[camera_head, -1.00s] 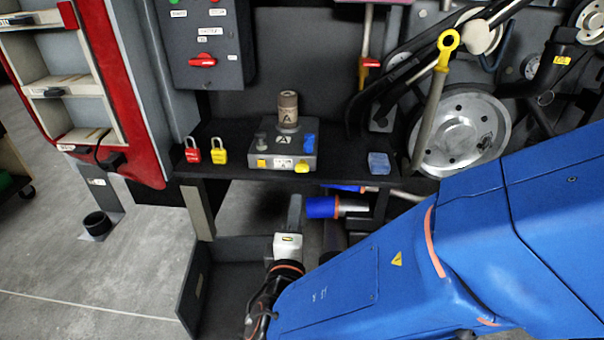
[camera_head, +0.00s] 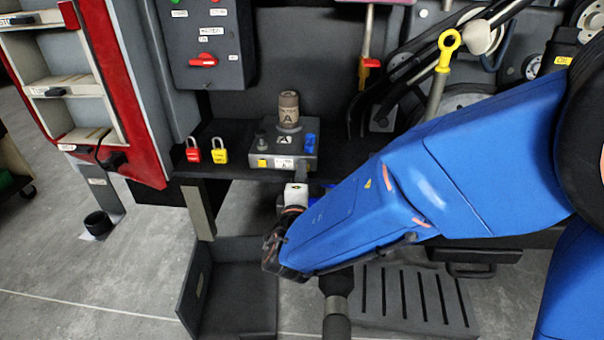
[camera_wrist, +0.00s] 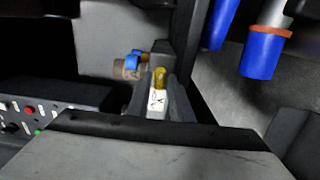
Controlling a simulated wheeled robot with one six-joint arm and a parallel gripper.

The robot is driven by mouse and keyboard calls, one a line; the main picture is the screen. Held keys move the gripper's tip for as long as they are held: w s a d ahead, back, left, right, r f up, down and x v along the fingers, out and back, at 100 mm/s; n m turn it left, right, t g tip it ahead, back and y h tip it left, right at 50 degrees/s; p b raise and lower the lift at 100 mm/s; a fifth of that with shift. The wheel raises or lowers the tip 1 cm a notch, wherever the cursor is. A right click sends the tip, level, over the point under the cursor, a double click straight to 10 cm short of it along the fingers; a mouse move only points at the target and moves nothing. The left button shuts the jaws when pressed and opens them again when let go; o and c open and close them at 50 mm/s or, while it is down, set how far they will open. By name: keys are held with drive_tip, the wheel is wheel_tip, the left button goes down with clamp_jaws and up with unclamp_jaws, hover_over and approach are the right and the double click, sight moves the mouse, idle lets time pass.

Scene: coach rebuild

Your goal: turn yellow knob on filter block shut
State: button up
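The grey filter block (camera_head: 270,150) sits on the black shelf, with a brown canister (camera_head: 288,108) on top and a blue knob (camera_head: 310,142) at its right. The fingers look apart; contact with the knob cannot be made out.
A red padlock (camera_head: 192,150) and a yellow padlock (camera_head: 219,150) stand on the shelf (camera_head: 235,174) left of the block. A control box with a red switch (camera_head: 203,61) is above. Blue-capped cylinders (camera_wrist: 262,55) show at right in the wrist view.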

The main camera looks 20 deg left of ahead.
drive_tip(key=shift+w+a, duration=0.1)
drive_tip(key=shift+w, duration=0.2)
clamp_jaws()
drive_tip(key=shift+n, duration=0.4)
drive_tip(key=shift+f+n, duration=0.1)
drive_tip(key=shift+n, duration=8.5)
